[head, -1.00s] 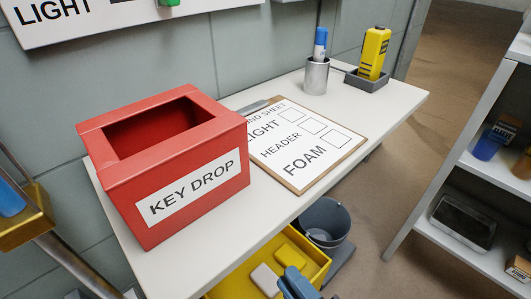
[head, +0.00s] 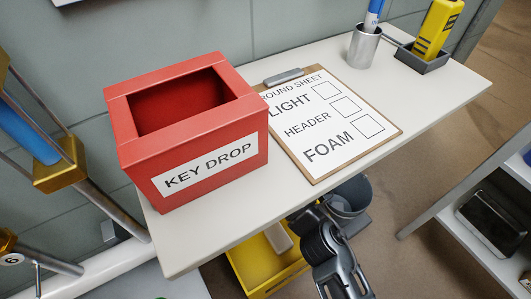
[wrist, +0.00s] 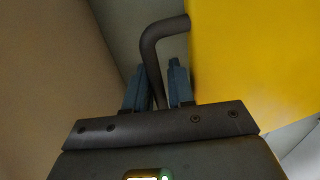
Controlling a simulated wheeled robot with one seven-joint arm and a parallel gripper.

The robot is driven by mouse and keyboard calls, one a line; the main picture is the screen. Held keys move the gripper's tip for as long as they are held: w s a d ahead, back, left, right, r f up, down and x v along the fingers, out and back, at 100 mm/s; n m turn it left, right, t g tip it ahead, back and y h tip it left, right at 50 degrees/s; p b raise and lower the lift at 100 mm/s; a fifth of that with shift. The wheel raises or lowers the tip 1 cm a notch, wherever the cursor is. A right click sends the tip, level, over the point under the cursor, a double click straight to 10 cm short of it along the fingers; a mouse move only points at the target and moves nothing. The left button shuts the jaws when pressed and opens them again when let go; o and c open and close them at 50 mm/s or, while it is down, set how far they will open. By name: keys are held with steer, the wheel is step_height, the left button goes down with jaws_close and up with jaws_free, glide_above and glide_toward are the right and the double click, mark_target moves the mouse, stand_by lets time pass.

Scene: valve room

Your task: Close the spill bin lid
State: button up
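The yellow spill bin (head: 258,270) stands under the bench in the head view, partly hidden by the bench top and my arm. Its top looks open, with a pale block (head: 278,237) inside. I cannot make out the lid in the head view. In the wrist view a large yellow panel (wrist: 255,55) fills the upper right, with a bent dark grey bar handle (wrist: 165,28) beside it. My gripper (wrist: 157,66) has its two blue-grey fingers close on either side of the bar, apparently shut on it. The fingers are hidden in the head view.
A white bench (head: 190,240) overhangs the bin, carrying a red key drop box (head: 220,172), a clipboard (head: 330,125) and a pen cup (head: 362,47). A grey bucket (head: 350,197) stands right of the bin. Shelves (head: 480,215) stand at right; brown floor is clear between.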

steer(key=shift+w+a, duration=0.25)
steer(key=shift+c, duration=0.5)
jaws_close()
